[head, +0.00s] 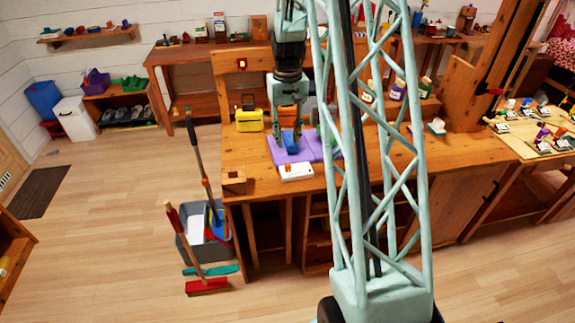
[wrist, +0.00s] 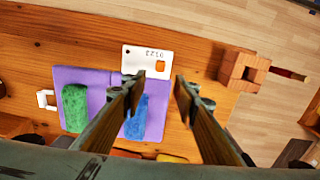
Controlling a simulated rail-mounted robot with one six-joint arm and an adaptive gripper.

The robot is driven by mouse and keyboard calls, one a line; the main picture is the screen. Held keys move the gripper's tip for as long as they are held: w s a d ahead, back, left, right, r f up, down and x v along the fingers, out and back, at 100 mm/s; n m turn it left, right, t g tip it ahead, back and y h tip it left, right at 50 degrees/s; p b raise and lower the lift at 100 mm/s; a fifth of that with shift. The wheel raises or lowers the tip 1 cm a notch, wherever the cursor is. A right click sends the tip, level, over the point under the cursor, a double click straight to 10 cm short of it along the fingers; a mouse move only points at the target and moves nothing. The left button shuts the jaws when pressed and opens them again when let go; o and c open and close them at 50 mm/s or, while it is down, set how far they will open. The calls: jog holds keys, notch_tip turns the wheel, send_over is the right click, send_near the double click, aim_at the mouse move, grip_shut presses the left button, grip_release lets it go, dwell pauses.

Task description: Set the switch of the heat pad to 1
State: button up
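The heat pad is a purple mat (head: 300,152) on the wooden desk, and it also shows in the wrist view (wrist: 98,85). Its white control box (head: 296,172) lies at the pad's edge. In the wrist view the box (wrist: 134,64) carries a row of small digits, seen upside down, and an orange switch (wrist: 160,66) near one end. My gripper (head: 288,130) is above the pad, pointing down. Its two fingers (wrist: 158,82) are apart with nothing between them, and the switch lies just beyond the fingertips in the wrist view.
A blue item (wrist: 137,116) and a green item (wrist: 75,107) lie on the pad. A wooden block with an opening (wrist: 243,70) stands by the desk edge. A yellow case (head: 249,121) is left of the pad. A grey bucket (head: 203,240) and brooms stand beside the desk.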

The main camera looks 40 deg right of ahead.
aim_at(288, 164)
notch_tip(288, 164, down, 13)
jog(key=shift+r+b, duration=0.1)
jog(key=shift+b, duration=0.55)
dwell(0.4)
grip_shut()
